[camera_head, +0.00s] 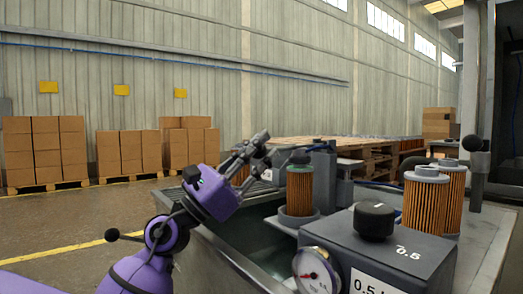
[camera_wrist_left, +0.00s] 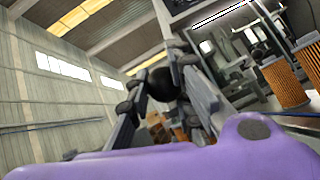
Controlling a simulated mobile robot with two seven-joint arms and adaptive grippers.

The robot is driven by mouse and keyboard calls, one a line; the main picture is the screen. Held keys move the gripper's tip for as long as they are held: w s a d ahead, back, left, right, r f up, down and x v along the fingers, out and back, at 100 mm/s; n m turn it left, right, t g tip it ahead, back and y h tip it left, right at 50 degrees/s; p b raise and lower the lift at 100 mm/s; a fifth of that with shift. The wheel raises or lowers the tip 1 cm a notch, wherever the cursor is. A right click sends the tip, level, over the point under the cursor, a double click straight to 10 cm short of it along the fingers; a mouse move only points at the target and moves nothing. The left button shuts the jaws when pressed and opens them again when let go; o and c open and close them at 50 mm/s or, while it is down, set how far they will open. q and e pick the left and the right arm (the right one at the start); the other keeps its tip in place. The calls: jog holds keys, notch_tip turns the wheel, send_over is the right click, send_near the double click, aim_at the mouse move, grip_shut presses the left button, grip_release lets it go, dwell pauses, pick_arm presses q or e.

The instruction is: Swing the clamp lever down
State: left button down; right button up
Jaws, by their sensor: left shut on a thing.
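My left gripper (camera_head: 266,147) reaches in from the left beside the clamp at the near cartridge. In the left wrist view, its two fingers (camera_wrist_left: 155,78) are closed around a black ball knob (camera_wrist_left: 163,86), which looks like the end of the clamp lever. In the head view the fingers largely hide the held part. The grey clamp block (camera_head: 323,170) stands behind an orange pleated filter cartridge (camera_head: 299,190), with a dark rounded piece above the cartridge top. My right gripper is not in view.
A grey housing (camera_head: 400,262) with a black dial knob (camera_head: 374,220) and a pressure gauge (camera_head: 316,272) stands in front right. Two more cartridges (camera_head: 424,205) stand behind it. Another black ball (camera_head: 472,143) shows at the right. Pallets and boxes stand far back.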

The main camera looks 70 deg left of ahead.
pick_arm(q)
jog(key=shift+a+f+y, duration=0.2)
jog(key=shift+f+y, duration=0.1)
jog(key=c, duration=1.6)
grip_release()
jog(key=shift+s, duration=0.15)
jog(key=shift+o, duration=0.2)
jog(key=s+d, duration=0.1)
jog(key=s, duration=1.1)
jog(key=shift+s+d+f, duration=0.3)
jog(key=shift+s+f, duration=0.05)
